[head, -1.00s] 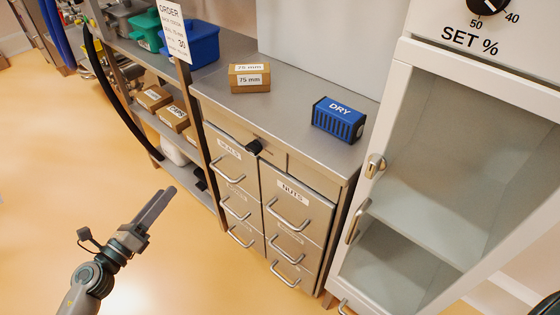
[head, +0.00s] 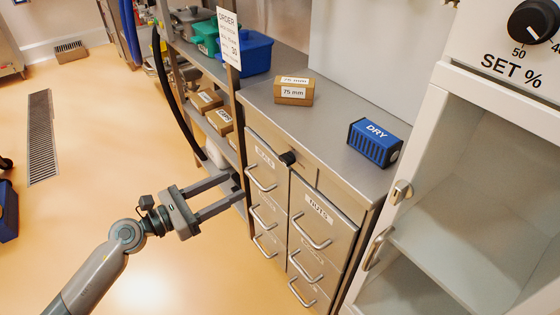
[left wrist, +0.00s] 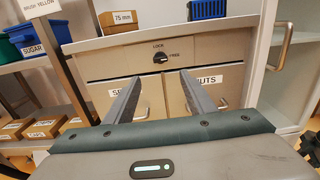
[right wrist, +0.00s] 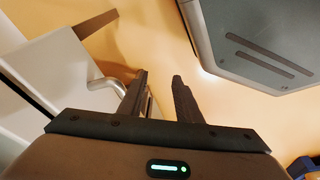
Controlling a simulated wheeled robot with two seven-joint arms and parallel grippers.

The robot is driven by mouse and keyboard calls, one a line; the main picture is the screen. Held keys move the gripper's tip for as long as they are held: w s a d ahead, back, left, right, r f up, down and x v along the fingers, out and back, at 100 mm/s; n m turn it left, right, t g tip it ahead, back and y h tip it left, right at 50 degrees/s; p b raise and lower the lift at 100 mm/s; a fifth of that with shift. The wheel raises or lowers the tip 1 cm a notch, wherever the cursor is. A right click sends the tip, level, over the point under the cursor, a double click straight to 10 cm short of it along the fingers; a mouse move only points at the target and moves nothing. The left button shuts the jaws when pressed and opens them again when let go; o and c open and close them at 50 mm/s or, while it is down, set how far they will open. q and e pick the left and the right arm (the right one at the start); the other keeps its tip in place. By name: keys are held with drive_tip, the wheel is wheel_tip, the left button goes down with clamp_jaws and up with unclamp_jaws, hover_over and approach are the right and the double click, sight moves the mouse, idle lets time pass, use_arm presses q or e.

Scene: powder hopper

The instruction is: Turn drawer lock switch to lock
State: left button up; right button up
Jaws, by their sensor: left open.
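The drawer lock switch is a black knob (head: 288,158) on the upper front panel of the grey drawer cabinet (head: 262,125). In the left wrist view the knob (left wrist: 160,58) sits below the word LOCK, with FREE at its right; its exact pointing is too small to tell. My left gripper (head: 238,187) is open and empty, left of and below the knob in the head view. In the left wrist view its fingers (left wrist: 160,78) are spread below the knob, apart from it. My right gripper (right wrist: 160,76) is open and empty, away from the switch.
Labelled drawers with bar handles (head: 318,240) lie below the knob. A 75 mm box (head: 293,92) and a blue DRY box (head: 374,143) stand on the cabinet top. A shelf rack is at left, a white glass-fronted cabinet (head: 405,150) at right. The floor at left is open.

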use_arm(q)
drive_tip(key=p, duration=0.2)
approach(282, 160)
drive_tip(key=x, duration=0.7)
drive_tip(key=shift+w+d+p, duration=0.1)
drive_tip(key=shift+d+p, duration=0.15)
drive_tip(key=shift+p, duration=0.05)
drive_tip(key=shift+x, duration=0.8)
use_arm(e)
drive_tip(key=shift+s+d+f, duration=0.1)
drive_tip(key=shift+s+f, duration=0.15)
drive_tip(key=shift+f, duration=0.65)
drive_tip(key=shift+s+d+f, duration=0.1)
drive_tip(key=shift+s+f, duration=0.2)
drive_tip(key=shift+f, duration=0.6)
drive_tip(key=shift+s+f, duration=0.25)
drive_tip(key=shift+f, duration=0.65)
use_arm(q)
drive_tip(key=c, duration=1)
